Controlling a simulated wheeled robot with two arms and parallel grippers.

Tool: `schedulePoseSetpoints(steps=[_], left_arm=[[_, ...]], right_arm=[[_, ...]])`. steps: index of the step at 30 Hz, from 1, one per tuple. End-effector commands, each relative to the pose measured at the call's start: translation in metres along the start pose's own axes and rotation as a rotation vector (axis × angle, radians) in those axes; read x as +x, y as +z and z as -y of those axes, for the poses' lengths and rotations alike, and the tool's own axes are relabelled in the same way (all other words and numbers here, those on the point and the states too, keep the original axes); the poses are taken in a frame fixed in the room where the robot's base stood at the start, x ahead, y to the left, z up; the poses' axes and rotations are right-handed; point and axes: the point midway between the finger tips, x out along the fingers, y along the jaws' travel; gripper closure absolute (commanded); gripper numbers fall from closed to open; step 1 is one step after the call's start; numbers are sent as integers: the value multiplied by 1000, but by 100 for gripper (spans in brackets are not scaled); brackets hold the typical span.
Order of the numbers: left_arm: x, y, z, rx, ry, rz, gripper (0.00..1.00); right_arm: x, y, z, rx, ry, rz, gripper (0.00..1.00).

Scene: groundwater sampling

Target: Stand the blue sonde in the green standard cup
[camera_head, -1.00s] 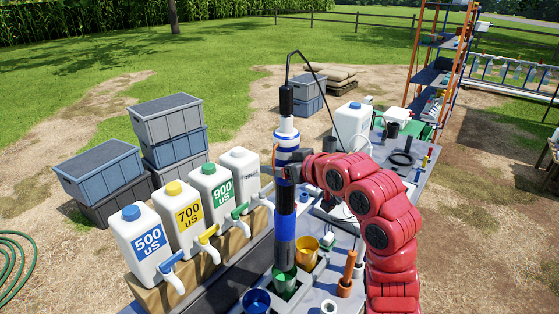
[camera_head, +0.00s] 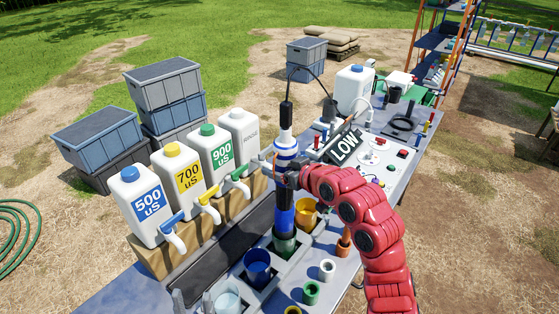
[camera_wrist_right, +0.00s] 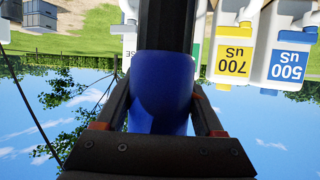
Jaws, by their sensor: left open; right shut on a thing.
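The blue sonde (camera_head: 284,220) stands upright in the head view, a long tube with a blue lower part, a dark middle and a white-and-blue banded top with a cable. The blue part also shows between the fingers in the right wrist view (camera_wrist_right: 160,85). The sonde's lower end is at the mouth of the green standard cup (camera_head: 284,248) and hides part of its rim; I cannot tell how deep it sits. My left gripper (camera_head: 192,301) is open and empty at the bottom edge, only its fingertips showing.
A blue cup (camera_head: 257,268) and a yellow cup (camera_head: 306,214) flank the green one. Labelled jugs with taps (camera_head: 187,182) stand at the left on a wooden block. A display (camera_head: 344,146) reads LOW behind the arm. Small pots stand at the front right.

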Motion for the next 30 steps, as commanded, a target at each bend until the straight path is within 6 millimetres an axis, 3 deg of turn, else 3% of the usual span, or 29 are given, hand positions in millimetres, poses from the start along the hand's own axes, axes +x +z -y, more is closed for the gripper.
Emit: schedulePoseSetpoints(steps=[8,9,13,23,30], left_arm=[[-2,0,0,0,0,0,50],[-1,0,0,0,0,0,50],[-1,0,0,0,0,0,50],[2,0,0,0,0,0,50],[19,-3,1,0,0,0,50]], right_arm=[[0,-2,0,-2,0,-7,100],[0,-1,0,-1,1,-5,25],[0,-1,0,-1,1,-3,2],[-3,-2,-1,0,2,-1,0],[-45,-4,-3,2,5,-1,0]])
